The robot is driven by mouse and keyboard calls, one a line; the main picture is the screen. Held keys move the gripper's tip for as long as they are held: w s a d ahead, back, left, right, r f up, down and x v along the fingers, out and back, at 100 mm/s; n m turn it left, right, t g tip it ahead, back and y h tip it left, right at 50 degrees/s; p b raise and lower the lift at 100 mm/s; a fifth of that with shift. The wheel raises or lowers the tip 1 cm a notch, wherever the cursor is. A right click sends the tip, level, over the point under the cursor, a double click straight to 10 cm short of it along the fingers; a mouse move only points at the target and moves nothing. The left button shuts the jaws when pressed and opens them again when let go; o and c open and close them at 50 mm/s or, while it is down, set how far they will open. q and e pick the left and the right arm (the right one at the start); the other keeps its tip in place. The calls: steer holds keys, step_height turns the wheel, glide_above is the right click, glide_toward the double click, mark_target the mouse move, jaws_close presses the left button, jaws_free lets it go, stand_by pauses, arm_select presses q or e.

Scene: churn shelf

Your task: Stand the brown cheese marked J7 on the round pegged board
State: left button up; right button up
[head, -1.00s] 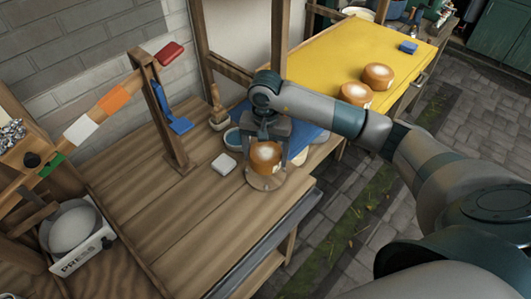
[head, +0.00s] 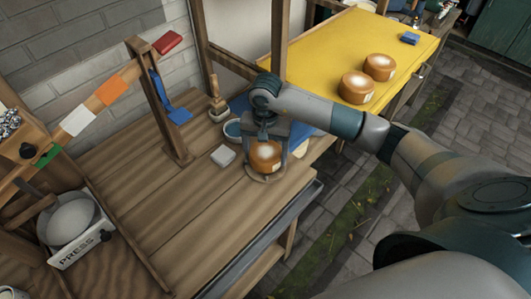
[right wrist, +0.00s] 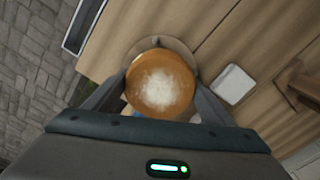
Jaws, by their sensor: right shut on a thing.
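A brown cheese (head: 266,157) with a pale top is between the fingers of my right gripper (head: 266,150). It also shows in the right wrist view (right wrist: 160,82), with a finger on each side. My right gripper is shut on it. The round board (head: 266,177) lies on the wooden bench under the cheese, and its rim shows in the right wrist view (right wrist: 176,44). The cheese hides most of the board and any pegs. I cannot tell whether the cheese touches the board. No J7 mark is legible. My left gripper is not in view.
Two similar cheeses, one nearer (head: 357,88) and one farther (head: 379,67), stand on the yellow table (head: 320,50). A white block (head: 223,156) lies left of the board. A wooden post stand (head: 165,110) and a PRESS tray (head: 75,250) are further left.

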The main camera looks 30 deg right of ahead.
steer(key=shift+f, duration=0.1)
stand_by(0.6)
steer(key=o, duration=1.5)
steer(key=shift+c, duration=0.2)
steer(key=shift+r+b, duration=0.4)
steer(key=shift+r, duration=0.1)
step_height(320, 180, up, 16)
steer(key=b, duration=0.4)
steer(key=shift+r, duration=0.2)
